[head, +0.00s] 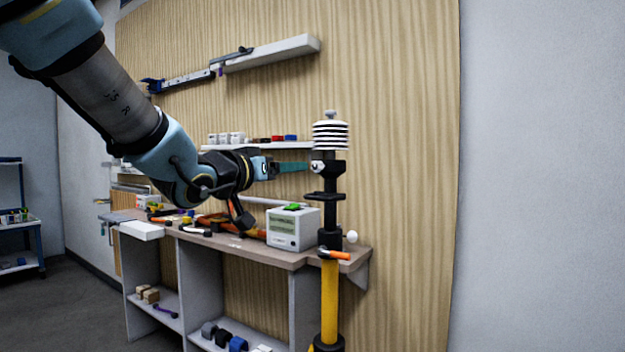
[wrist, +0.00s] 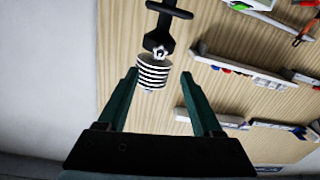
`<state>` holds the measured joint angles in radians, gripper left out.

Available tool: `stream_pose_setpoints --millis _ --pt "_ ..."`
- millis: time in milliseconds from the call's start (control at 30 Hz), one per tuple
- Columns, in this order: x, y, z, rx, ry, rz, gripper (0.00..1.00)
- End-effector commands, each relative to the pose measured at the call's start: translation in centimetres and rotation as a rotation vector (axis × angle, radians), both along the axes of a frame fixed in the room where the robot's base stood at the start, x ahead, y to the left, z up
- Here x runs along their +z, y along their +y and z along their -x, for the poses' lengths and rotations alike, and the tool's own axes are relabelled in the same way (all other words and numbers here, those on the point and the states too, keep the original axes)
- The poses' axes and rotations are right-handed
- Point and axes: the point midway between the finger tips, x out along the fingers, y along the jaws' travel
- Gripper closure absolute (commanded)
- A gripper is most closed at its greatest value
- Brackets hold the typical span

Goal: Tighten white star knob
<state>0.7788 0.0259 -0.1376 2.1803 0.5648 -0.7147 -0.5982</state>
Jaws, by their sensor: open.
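The white star knob (head: 317,166) sits on the side of the black post, just below the striped black-and-white sensor (head: 331,136). In the wrist view the knob (wrist: 160,52) shows as a small white star beside the striped sensor (wrist: 154,72), between and a little beyond the fingertips. My gripper (head: 306,167) is open, with teal fingers pointing at the knob from the left. In the wrist view my gripper (wrist: 158,76) has its fingers spread with nothing held. A gap to the knob seems to remain, but its size is hard to judge.
The black post (head: 329,215) stands on a yellow column (head: 329,300) in front of the workbench (head: 290,259). A white meter box (head: 293,228) stands on the bench below my gripper. A shelf (head: 260,146) is behind.

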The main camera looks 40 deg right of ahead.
Motion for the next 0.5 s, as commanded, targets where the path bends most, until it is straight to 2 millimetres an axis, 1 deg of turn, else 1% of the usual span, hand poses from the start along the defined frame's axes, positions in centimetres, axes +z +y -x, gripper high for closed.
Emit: stream_pose_setpoints --millis 167,500 --pt "0.2 -1.9 -0.3 -0.007 0.0 0.002 0.33" --pt "0.2 -7.7 -2.2 -0.004 0.001 0.002 0.33"
